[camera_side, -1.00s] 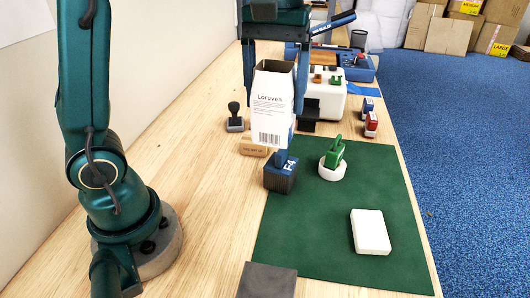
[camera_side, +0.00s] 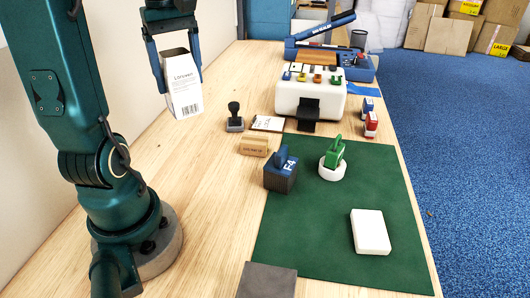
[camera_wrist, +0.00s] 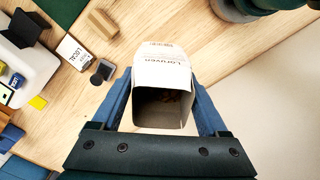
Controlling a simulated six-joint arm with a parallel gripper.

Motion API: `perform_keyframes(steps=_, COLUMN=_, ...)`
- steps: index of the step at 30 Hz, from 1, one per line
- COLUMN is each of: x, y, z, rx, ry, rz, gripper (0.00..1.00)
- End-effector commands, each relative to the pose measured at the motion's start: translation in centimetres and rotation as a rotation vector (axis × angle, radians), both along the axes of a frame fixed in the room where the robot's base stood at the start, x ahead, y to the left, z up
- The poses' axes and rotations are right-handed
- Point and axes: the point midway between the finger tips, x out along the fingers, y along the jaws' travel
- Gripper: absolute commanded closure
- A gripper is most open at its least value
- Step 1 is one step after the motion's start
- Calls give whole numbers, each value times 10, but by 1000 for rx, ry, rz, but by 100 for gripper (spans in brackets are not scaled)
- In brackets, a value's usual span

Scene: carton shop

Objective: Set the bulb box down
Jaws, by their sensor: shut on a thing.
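The white bulb box (camera_side: 184,88), printed "Loruven" with a barcode, is held in the air over the left part of the wooden table. My gripper (camera_side: 178,74) is shut on it, one blue finger on each side. In the side view the box is slightly tilted. In the wrist view the box (camera_wrist: 163,84) sits between the fingers (camera_wrist: 162,104); its near end is open, and the inside is dark, so I cannot tell what it holds.
A black-handled stamp (camera_side: 235,120), a card (camera_side: 267,123) and a wooden stamp block (camera_side: 254,146) stand right of the box. A white stamp rack (camera_side: 310,98) is farther right. A green mat (camera_side: 330,230) lies in front. Bare wood (camera_side: 195,165) lies below the box.

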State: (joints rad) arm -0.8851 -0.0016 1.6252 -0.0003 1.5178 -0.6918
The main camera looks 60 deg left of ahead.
Motion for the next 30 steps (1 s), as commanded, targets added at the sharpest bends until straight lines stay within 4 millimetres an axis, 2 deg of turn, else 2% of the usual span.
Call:
perform_keyframes(steps=9, x=0, y=-2, z=-51, rx=-4, ry=4, rz=-5, gripper=78)
perform_keyframes(steps=14, x=0, y=-2, z=-69, rx=-3, ry=3, rz=-5, gripper=78)
perform_keyframes(steps=21, x=0, y=-2, z=-104, rx=-4, ry=4, rz=-5, gripper=78)
perform_keyframes(steps=26, x=0, y=-2, z=-118, rx=-3, ry=3, rz=-5, gripper=78)
perform_keyframes(steps=30, x=0, y=-2, z=-136, rx=-5, ry=5, rz=-5, gripper=78)
